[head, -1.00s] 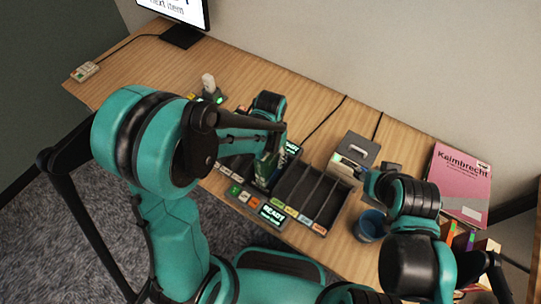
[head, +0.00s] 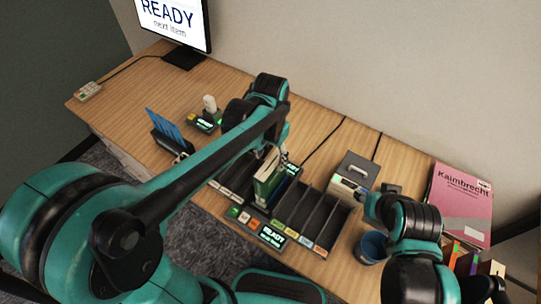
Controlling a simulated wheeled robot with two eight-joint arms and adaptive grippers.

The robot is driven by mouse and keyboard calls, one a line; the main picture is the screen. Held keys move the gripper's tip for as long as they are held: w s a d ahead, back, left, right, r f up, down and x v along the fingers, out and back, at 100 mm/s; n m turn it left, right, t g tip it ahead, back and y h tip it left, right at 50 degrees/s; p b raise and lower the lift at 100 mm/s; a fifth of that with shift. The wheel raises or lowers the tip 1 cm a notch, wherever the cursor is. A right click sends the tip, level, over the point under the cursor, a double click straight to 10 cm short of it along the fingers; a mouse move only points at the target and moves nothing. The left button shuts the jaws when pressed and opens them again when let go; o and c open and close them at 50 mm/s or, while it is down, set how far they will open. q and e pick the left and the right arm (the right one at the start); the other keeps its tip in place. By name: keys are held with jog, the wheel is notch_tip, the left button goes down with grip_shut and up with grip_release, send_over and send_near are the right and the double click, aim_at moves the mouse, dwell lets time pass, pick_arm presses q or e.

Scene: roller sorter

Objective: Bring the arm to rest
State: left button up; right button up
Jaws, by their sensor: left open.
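My left arm reaches in from the left across the table. Its gripper (head: 283,156) points down just above and behind the sorter and is open, though the fingers are small and partly hidden by the wrist. A green upright item (head: 267,187) stands in the sorter just below and left of the gripper; I cannot make out a contact between them. My right arm is folded at the right. Its gripper (head: 368,203) is near the grey box, and its fingers are too small to read.
A grey box (head: 352,178), a blue cup (head: 371,248) and a pink book (head: 461,205) lie to the right. A blue-filled holder (head: 167,135), a small lit device (head: 208,116) and a monitor (head: 178,28) stand left.

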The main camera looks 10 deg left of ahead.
pick_arm(q)
jog(key=shift+r, duration=0.1)
dwell(0.5)
jog(key=s+a+r+n+t, duration=0.3)
jog(key=s+a+n+t, duration=0.1)
jog(key=s+a+t, duration=0.3)
jog(key=shift+s+a, duration=0.7)
jog(key=shift+s, duration=0.4)
